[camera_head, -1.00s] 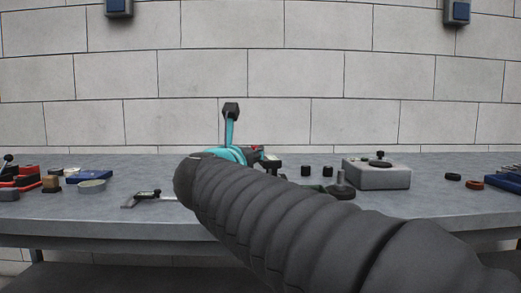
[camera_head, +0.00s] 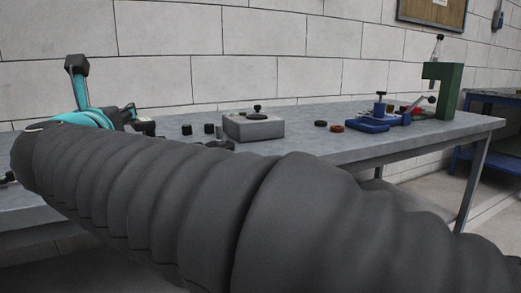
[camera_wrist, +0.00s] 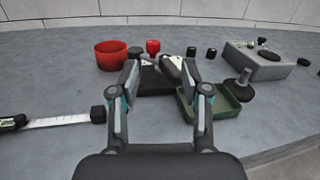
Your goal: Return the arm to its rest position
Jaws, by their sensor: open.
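My gripper (camera_wrist: 161,90) shows in the wrist view with its two fingers spread apart, open and with nothing held between them. It is above the workbench (camera_wrist: 50,85), pointing toward a dark block and a green tray (camera_wrist: 226,108). In the head view my arm, in a dark ribbed sleeve, stretches from the lower right to the left edge. The arm hides my fingertips and part of the workbench (camera_head: 330,145) in that view.
A grey box with a knob (camera_head: 253,127) stands on the bench, also in the wrist view (camera_wrist: 258,62). A blue fixture (camera_head: 372,124) and green frame (camera_head: 444,90) stand at the bench's right end.

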